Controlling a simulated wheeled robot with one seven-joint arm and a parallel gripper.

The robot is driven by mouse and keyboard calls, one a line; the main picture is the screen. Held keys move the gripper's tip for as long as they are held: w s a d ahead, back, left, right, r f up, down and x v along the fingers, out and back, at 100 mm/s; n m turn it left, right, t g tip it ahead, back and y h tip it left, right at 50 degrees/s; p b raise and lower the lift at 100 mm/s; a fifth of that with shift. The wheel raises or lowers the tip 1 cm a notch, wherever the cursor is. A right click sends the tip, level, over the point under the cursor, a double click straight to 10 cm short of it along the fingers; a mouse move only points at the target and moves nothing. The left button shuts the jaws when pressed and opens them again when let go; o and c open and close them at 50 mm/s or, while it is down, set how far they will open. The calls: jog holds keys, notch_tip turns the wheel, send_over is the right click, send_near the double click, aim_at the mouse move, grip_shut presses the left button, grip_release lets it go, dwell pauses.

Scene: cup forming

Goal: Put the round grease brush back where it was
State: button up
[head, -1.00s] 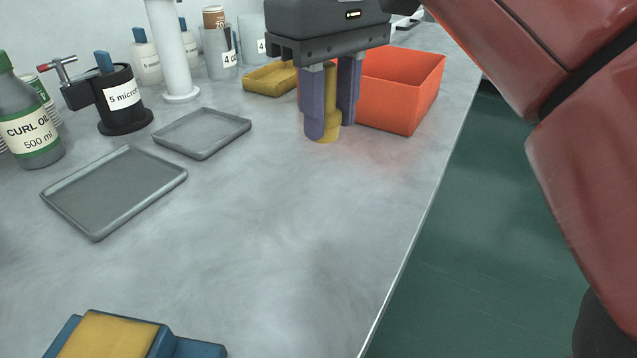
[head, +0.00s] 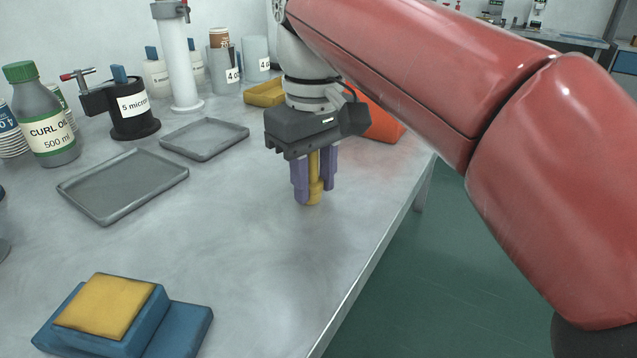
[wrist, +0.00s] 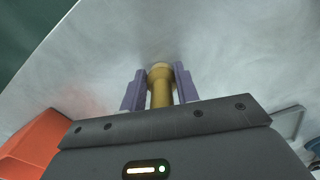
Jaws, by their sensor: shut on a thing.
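My gripper (head: 314,182) is shut on a yellow round brush (head: 315,190). The brush stands upright between the two purple fingers, its handle up and its wider round end down. In the wrist view the brush (wrist: 160,85) also shows between the fingers, with its round end past the fingertips. The brush is over the bare table, in front of the orange bin; I cannot tell whether its lower end touches the surface. The bristles are not clearly seen.
Two grey trays (head: 112,214) (head: 181,153) lie left of my gripper. An orange bin (head: 386,128) is behind it, partly hidden by my arm. A yellow tray (head: 262,98) is at the back. A blue and yellow block (head: 98,335) is at front left. The middle table (head: 235,240) is clear.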

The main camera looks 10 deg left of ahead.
jog(key=o, duration=1.1)
jog(key=shift+f, duration=0.1)
jog(key=shift+c, duration=0.2)
jog(key=shift+f+b, duration=0.15)
jog(key=shift+b, duration=0.2)
jog(key=r, duration=0.2)
jog(key=r+p, duration=0.1)
jog(key=r, duration=0.2)
jog(key=shift+w+r+p, duration=0.35)
jog(key=shift+r, duration=0.05)
jog(key=shift+d+r, duration=0.1)
jog(key=shift+r, duration=1)
